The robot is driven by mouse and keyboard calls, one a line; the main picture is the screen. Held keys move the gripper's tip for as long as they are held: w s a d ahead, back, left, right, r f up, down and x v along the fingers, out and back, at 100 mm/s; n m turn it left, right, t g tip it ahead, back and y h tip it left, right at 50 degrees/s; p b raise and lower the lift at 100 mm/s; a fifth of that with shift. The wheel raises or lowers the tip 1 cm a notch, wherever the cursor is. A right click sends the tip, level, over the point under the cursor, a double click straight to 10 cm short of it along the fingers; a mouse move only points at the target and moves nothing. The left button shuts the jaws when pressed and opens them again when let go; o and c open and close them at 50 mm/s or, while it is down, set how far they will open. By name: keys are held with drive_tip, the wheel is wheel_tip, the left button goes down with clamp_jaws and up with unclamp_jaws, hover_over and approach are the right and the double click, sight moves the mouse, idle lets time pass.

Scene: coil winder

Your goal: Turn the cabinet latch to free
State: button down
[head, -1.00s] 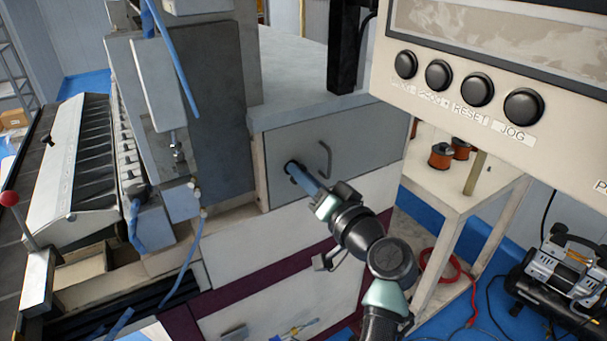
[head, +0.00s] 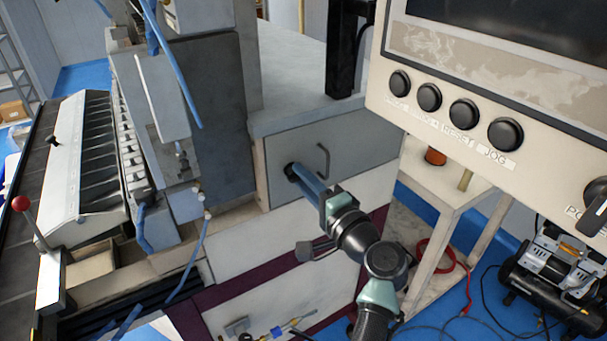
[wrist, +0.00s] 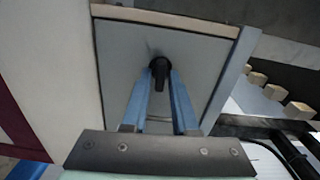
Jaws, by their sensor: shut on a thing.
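The cabinet latch (head: 290,171) is a small black knob on the grey door (head: 350,145) under the worktop. My gripper (head: 296,174) reaches it from the front with its long blue fingers. In the wrist view the black latch (wrist: 160,72) sits between the two fingertips (wrist: 161,80), one on each side, and its grip piece points down the picture. The gripper is shut on the latch. The fingers hide part of the latch in the head view, so its exact turn is hard to read there. The door looks closed.
A bar handle (head: 323,160) stands out from the door just right of the latch. A control panel (head: 450,110) with black buttons hangs at the upper right. A small white table (head: 445,190) and an air compressor (head: 555,275) stand to the right.

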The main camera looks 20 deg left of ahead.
drive_tip(key=shift+m, duration=0.4)
drive_tip(key=c, duration=0.9)
unclamp_jaws()
drive_tip(key=v, duration=1.3)
drive_tip(key=shift+b, duration=0.3)
